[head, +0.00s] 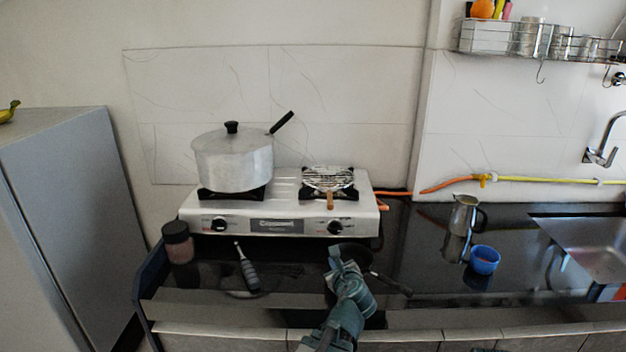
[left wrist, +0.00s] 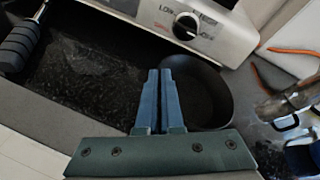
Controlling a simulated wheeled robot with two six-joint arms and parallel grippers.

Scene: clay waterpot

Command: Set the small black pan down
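The small black pan (head: 350,252) is at the front of the dark counter below the stove's right side, its handle pointing to the lower right. In the left wrist view the round pan (left wrist: 205,92) is right beside the fingers. My left gripper (head: 340,258) has its fingers together at the pan's rim. The left wrist view shows the two blue fingers (left wrist: 162,78) nearly touching, across the pan's left edge. The pan's underside is hidden, so I cannot tell whether it touches the counter. My right gripper is not in view.
The stove (head: 275,213) carries a big lidded pot (head: 232,160) and a wire rack (head: 328,178). A dark-handled utensil (head: 247,268) and a jar (head: 178,242) are to the left. A metal jug (head: 464,215) and blue cup (head: 484,260) stand right, before the sink (head: 590,245).

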